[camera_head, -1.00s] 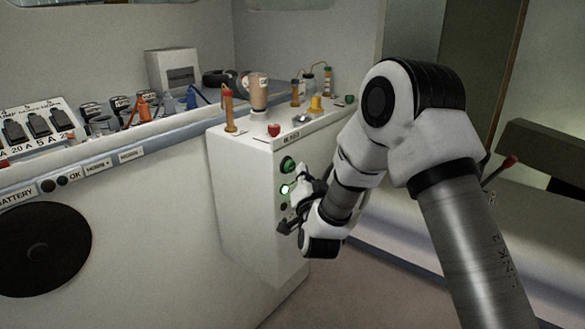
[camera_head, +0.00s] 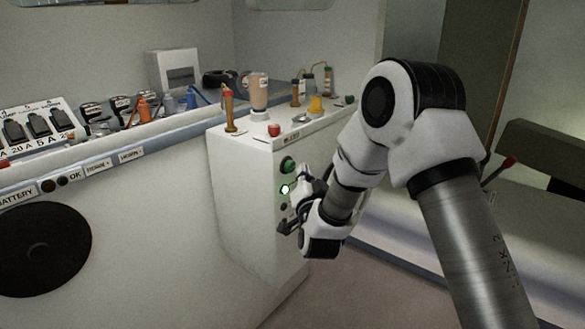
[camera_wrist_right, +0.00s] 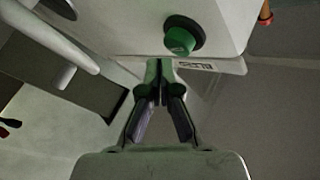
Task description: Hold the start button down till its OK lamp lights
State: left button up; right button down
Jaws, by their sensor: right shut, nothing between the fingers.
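A round green button (camera_head: 288,165) with a dark collar sits on the front of the white cabinet (camera_head: 240,190). Below it a lamp (camera_head: 285,189) glows bright green-white; I cannot read any label beside it. The button also shows large in the right wrist view (camera_wrist_right: 181,38). My right gripper (camera_head: 300,178) is beside the button and lamp. In the wrist view its fingertips (camera_wrist_right: 159,66) are together and empty, apart from the button in the picture; I cannot judge contact. My left gripper is out of view.
The cabinet top holds a red knob (camera_head: 274,130), an orange-brown post (camera_head: 230,112) and a bottle (camera_head: 258,93). The floor (camera_head: 330,290) in front is clear.

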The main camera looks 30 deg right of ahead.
jog(key=shift+w, duration=0.1)
jog(key=shift+w+a, duration=0.2)
jog(key=shift+w, duration=0.1)
jog(key=shift+w+a, duration=0.15)
jog(key=shift+w, duration=0.3)
dwell(0.6)
jog(key=shift+s, duration=0.1)
dwell(0.9)
jog(key=shift+s+d+b, duration=0.35)
jog(key=shift+s+b, duration=0.1)
jog(key=shift+s, duration=0.3)
jog(key=s, duration=0.1)
jog(key=s+d, duration=0.1)
jog(key=s, duration=0.1)
jog(key=s+d, duration=0.1)
jog(key=shift+s, duration=0.35)
